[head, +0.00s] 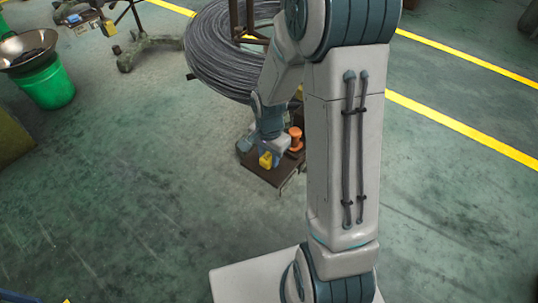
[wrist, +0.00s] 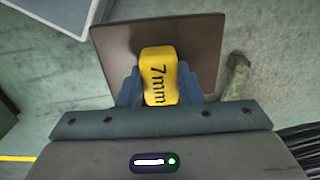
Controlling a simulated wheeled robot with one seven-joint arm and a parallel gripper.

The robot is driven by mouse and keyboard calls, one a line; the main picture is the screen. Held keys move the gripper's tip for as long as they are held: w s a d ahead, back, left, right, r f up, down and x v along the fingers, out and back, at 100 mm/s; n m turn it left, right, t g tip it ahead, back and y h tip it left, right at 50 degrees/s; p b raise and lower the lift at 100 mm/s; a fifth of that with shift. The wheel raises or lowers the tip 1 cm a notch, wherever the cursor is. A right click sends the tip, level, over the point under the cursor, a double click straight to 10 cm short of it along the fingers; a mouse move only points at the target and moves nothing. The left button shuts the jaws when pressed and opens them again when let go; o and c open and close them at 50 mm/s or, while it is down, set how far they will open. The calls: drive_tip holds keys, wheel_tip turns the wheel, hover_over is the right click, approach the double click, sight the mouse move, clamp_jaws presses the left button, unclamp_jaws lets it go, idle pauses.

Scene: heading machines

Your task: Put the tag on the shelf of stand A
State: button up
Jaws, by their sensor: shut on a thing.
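My gripper (wrist: 160,88) is shut on the yellow tag (wrist: 159,66), which is marked "7mm". One blue finger presses each side of it. In the head view the tag (head: 265,160) shows low at the gripper, over a small brown shelf (head: 268,178) beside the wire coil. In the wrist view the bare brown shelf (wrist: 205,40) lies behind the tag. I cannot tell whether the tag touches the shelf. No letter is visible on the stand.
An orange spool-like thing (head: 296,139) stands at the shelf's right side, close to my gripper. A large grey wire coil (head: 215,55) is behind. Another stand (head: 95,18) with a yellow item and a green bucket (head: 48,86) are at upper left.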

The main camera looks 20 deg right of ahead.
sight(269, 155)
drive_tip(key=shift+f, duration=0.25)
drive_tip(key=o, duration=1)
drive_tip(key=shift+r, duration=0.1)
drive_tip(key=shift+c, duration=0.2)
drive_tip(key=shift+r, duration=0.15)
wheel_tip(269, 155, up, 11)
drive_tip(key=p, duration=0.3)
drive_tip(key=s+r+n+t, duration=0.1)
drive_tip(key=s+r+n, duration=0.8)
drive_tip(key=s, duration=0.4)
drive_tip(key=shift+s+d+r+n+t, duration=0.15)
drive_tip(key=shift+s+r+n+t, duration=0.25)
drive_tip(key=shift+n, duration=0.5)
